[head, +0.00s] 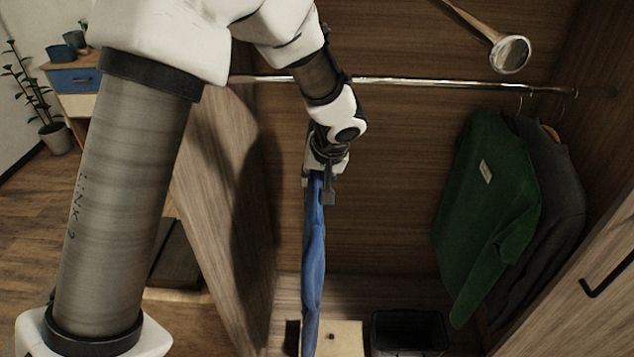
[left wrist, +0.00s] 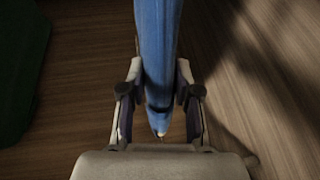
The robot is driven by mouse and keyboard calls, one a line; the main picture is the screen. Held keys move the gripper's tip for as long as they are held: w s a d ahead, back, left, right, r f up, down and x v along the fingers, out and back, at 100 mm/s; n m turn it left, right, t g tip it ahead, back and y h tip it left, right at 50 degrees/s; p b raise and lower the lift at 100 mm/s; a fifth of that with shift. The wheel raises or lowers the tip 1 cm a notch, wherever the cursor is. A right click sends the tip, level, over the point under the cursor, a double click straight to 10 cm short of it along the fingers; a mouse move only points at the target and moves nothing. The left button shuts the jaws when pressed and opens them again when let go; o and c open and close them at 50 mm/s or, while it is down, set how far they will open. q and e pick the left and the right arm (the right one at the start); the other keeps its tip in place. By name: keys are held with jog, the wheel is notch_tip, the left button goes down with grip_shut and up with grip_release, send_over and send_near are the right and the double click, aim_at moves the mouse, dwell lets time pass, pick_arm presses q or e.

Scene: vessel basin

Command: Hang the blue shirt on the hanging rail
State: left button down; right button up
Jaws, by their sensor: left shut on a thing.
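The blue shirt (head: 314,262) hangs edge-on below my left gripper (head: 325,172) in the middle of the wardrobe. It also shows in the left wrist view (left wrist: 157,45), between the two fingers of my left gripper (left wrist: 158,105), which is shut on it. The hanging rail (head: 430,83) is a shiny metal bar across the wardrobe. In the head view my left forearm passes in front of the rail, and the gripper with the shirt is lower in the picture than the rail. Any hanger hook of the shirt is hidden. My right gripper is not in view.
A green shirt (head: 485,205) and a dark grey shirt (head: 560,200) hang at the rail's right end. The middle of the rail is bare. A dark bin (head: 408,333) and a pale box (head: 340,338) stand below. The wooden side wall (head: 225,185) is on the left.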

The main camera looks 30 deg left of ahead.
pick_arm(q)
jog(key=w+a+p, duration=0.1)
jog(key=w, duration=0.2)
jog(key=shift+a+r+p, duration=0.15)
jog(key=shift+a+p, duration=0.2)
jog(key=shift+a, duration=0.05)
jog(key=shift+w+a+p, duration=0.6)
jog(key=shift+w+p, duration=0.2)
jog(key=shift+w, duration=0.15)
jog(key=w+a+f, duration=0.2)
jog(key=w, duration=0.1)
jog(key=shift+w+a+f, duration=0.1)
jog(key=shift+w+f, duration=0.2)
jog(key=shift+f, duration=0.05)
